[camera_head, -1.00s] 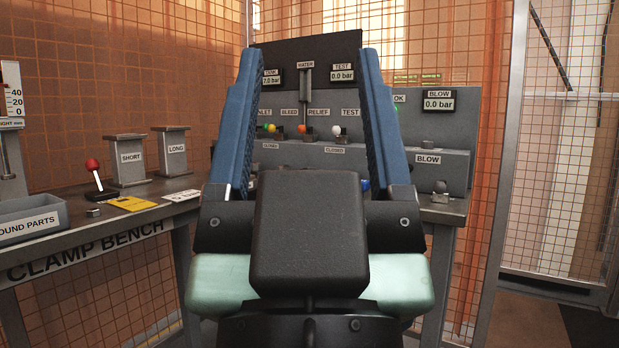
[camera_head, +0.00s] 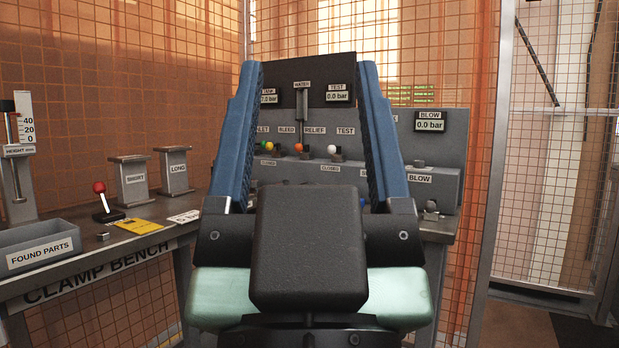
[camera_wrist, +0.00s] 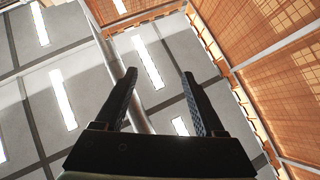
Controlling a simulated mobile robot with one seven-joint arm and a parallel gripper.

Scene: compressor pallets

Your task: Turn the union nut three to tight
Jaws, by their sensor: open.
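My gripper (camera_head: 307,72) is raised in front of the head camera, its two blue fingers apart with nothing between them. It hides part of the test panel (camera_head: 400,160) behind it. The wrist view also shows my gripper (camera_wrist: 157,72) open and empty, pointing up at the ceiling lights. No union nut can be made out in either view.
The clamp bench (camera_head: 75,268) runs along the left with a found parts bin (camera_head: 40,248), a red-knobbed lever (camera_head: 103,200), a yellow card (camera_head: 137,226) and posts marked SHORT (camera_head: 133,180) and LONG (camera_head: 174,171). A mesh fence (camera_head: 555,140) stands at the right.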

